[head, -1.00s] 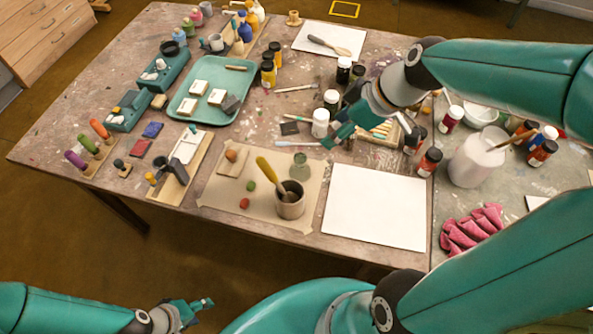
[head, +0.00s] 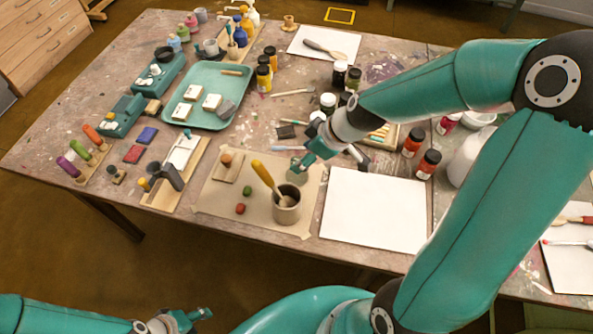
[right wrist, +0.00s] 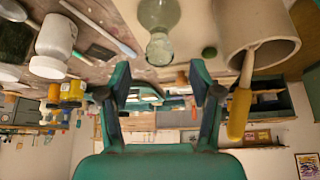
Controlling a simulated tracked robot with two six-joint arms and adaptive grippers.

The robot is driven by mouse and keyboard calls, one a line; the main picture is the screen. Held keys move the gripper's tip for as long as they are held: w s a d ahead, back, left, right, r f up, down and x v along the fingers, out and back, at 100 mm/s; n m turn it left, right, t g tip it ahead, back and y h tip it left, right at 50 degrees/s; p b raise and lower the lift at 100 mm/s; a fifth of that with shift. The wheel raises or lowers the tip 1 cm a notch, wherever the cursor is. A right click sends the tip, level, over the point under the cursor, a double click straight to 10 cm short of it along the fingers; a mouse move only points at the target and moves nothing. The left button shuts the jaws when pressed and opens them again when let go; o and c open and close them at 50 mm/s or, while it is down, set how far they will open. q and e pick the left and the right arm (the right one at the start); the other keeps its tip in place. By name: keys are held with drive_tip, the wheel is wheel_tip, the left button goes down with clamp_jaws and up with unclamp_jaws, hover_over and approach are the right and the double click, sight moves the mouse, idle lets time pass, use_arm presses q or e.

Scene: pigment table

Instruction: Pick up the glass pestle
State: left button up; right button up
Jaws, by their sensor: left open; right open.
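The glass pestle (right wrist: 160,22) is pale green, clear glass with a wide body and a narrower knobbed end. In the right wrist view it is at the top centre, just beyond the fingertips. In the head view it stands on the brown paper, mostly hidden behind my right gripper (head: 306,162). My right gripper is open and empty; in the right wrist view its fingers (right wrist: 160,76) are spread with the pestle ahead of the gap, apart from it. My left gripper (head: 203,314) is open and empty, low in front of the table.
A grey mortar (head: 286,208) holding a yellow-handled tool (head: 264,174) stands close beside the pestle; both show in the right wrist view. A white sheet (head: 375,212) lies to the right. Jars (head: 413,142) stand behind. Red and green balls lie left of the mortar.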

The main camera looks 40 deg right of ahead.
drive_tip(key=x, duration=0.5)
drive_tip(key=shift+s+d+b, duration=0.1)
drive_tip(key=shift+s+b, duration=0.05)
drive_tip(key=shift+b, duration=0.25)
clamp_jaws()
